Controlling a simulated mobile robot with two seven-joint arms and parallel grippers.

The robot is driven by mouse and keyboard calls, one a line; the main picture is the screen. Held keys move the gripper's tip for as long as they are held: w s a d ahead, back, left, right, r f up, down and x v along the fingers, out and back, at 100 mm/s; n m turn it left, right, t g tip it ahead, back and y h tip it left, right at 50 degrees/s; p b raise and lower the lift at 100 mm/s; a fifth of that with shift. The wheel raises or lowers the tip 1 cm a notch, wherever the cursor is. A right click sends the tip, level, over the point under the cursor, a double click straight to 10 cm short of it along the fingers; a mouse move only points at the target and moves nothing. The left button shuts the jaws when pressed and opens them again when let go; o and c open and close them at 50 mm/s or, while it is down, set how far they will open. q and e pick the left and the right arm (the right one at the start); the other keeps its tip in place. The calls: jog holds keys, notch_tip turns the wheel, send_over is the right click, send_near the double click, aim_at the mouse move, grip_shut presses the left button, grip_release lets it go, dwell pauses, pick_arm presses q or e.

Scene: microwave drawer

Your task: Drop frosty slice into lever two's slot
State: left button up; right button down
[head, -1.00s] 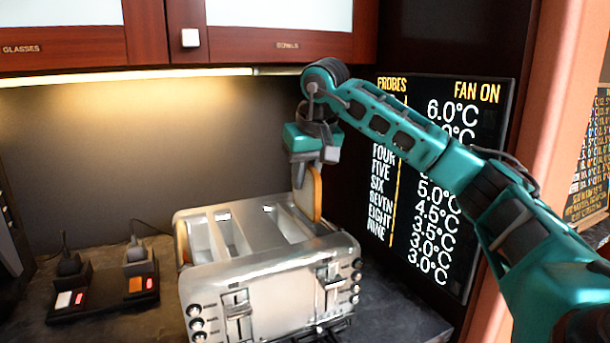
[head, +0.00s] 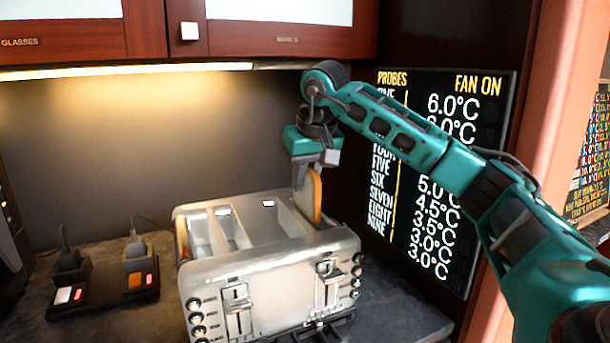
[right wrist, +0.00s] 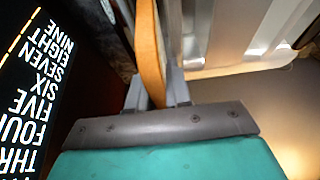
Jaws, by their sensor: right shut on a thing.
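A metal toaster (head: 275,270) stands on the dark counter, with several long slots on top and two levers on its front. My right gripper (head: 307,180) is above the toaster's right end, pointing down. It is shut on a bread slice (head: 316,195), held upright at the rightmost slot. The slice's lower edge is hidden behind the toaster's top edge, so I cannot tell how deep it sits. In the right wrist view the slice (right wrist: 150,55) is edge-on between the fingers. Another bread edge (head: 183,238) shows in the leftmost slot. My left gripper is out of view.
A power strip (head: 105,290) with plugs lies left of the toaster. A temperature display (head: 440,180) stands close behind my right arm. Wooden cabinets (head: 285,40) hang above. The counter between strip and toaster is narrow.

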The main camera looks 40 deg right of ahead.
aim_at(309, 169)
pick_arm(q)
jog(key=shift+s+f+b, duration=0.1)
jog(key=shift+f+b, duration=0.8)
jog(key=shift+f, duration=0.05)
pick_arm(e)
jog(key=shift+f, duration=1.8)
jog(key=c, duration=1.1)
grip_release()
jog(key=shift+f, duration=0.1)
jog(key=shift+o, duration=0.6)
jog(key=shift+s+r+p, duration=0.1)
jog(key=shift+r+p, duration=0.15)
jog(key=shift+p, duration=0.05)
jog(key=p+v, duration=0.2)
jog(key=v, duration=0.1)
jog(key=shift+a+p, duration=0.1)
jog(key=shift+p, duration=0.25)
jog(key=v, duration=0.3)
jog(key=shift+r+b, duration=0.15)
jog(key=shift+b, duration=0.2)
jog(key=shift+s+a+r, duration=0.1)
jog(key=shift+s+r, duration=0.15)
jog(key=shift+r, duration=0.45)
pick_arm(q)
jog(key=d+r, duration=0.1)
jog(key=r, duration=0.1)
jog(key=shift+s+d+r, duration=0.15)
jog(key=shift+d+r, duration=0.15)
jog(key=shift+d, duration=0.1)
